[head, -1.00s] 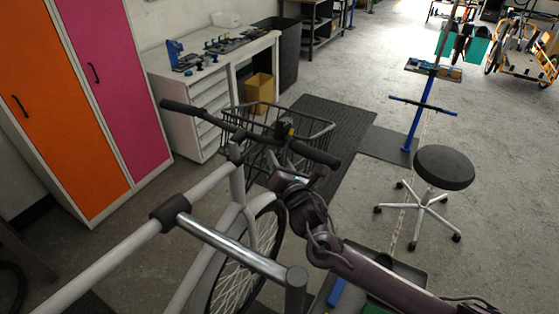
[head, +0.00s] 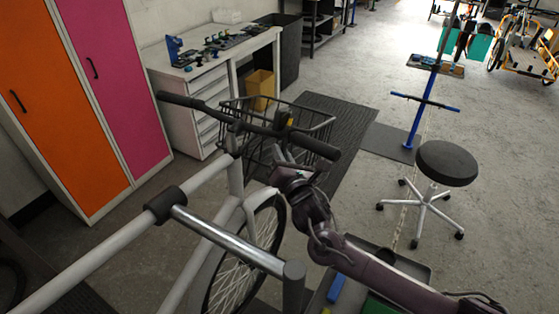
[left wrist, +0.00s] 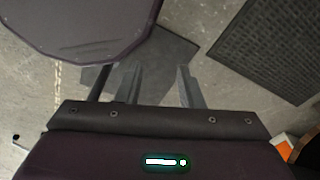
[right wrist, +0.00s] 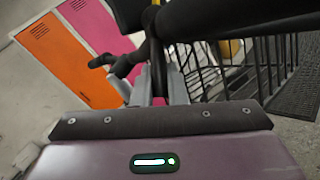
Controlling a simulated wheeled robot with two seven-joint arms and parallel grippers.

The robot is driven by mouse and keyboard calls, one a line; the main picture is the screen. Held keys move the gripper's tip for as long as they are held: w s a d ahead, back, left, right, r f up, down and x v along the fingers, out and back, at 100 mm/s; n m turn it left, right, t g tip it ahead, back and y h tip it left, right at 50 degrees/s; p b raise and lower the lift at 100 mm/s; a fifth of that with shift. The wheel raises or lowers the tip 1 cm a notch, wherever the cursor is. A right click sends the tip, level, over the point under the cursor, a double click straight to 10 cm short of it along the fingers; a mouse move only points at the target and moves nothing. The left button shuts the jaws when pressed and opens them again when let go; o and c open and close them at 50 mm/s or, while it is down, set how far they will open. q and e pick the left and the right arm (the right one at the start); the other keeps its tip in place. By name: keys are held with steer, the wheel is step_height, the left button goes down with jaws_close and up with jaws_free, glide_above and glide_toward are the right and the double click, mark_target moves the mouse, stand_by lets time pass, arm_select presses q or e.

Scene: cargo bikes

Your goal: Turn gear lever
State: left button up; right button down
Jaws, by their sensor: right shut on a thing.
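The bike's dark handlebar (head: 262,128) crosses the middle of the head view, with a black grip (head: 316,147) at its right end. My right gripper (head: 279,157) is just below the bar, inboard of that grip. In the right wrist view my right gripper (right wrist: 160,88) has its fingers close around a thin dark part under the bar. This is seemingly the gear lever (right wrist: 157,84), mostly hidden by the fingers and bar. My left gripper (left wrist: 158,84) is open and empty in the left wrist view, above the floor; it is not in the head view.
A wire basket (head: 318,128) is in front of the handlebar. The bike's pale frame (head: 110,230) runs to the lower left. A stool (head: 446,164) and blue repair stand (head: 424,110) stand at right. A workbench (head: 195,88) and lockers (head: 98,75) are at the back left.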

steer(key=n+t+y+b, duration=0.1)
steer(key=b, duration=0.2)
steer(key=w+n+t+b, duration=0.1)
steer(key=n+b, duration=0.1)
steer(key=b, duration=0.1)
steer(key=f+n+y+b, duration=0.1)
steer(key=b, duration=0.2)
steer(key=shift+w+d+t+y, duration=0.3)
steer(key=shift+t, duration=0.1)
steer(key=shift+w+d+r+n+y+b, duration=0.15)
steer(key=shift+n+y+b, duration=0.15)
steer(key=shift+n+b, duration=0.45)
steer(key=shift+r, duration=0.1)
steer(key=c, duration=1.9)
jaws_free()
steer(key=o, duration=0.4)
steer(key=shift+a, duration=0.3)
steer(key=shift+o, duration=0.2)
steer(key=shift+w+d+f, duration=0.15)
steer(key=shift+f, duration=0.1)
steer(key=shift+d, duration=0.1)
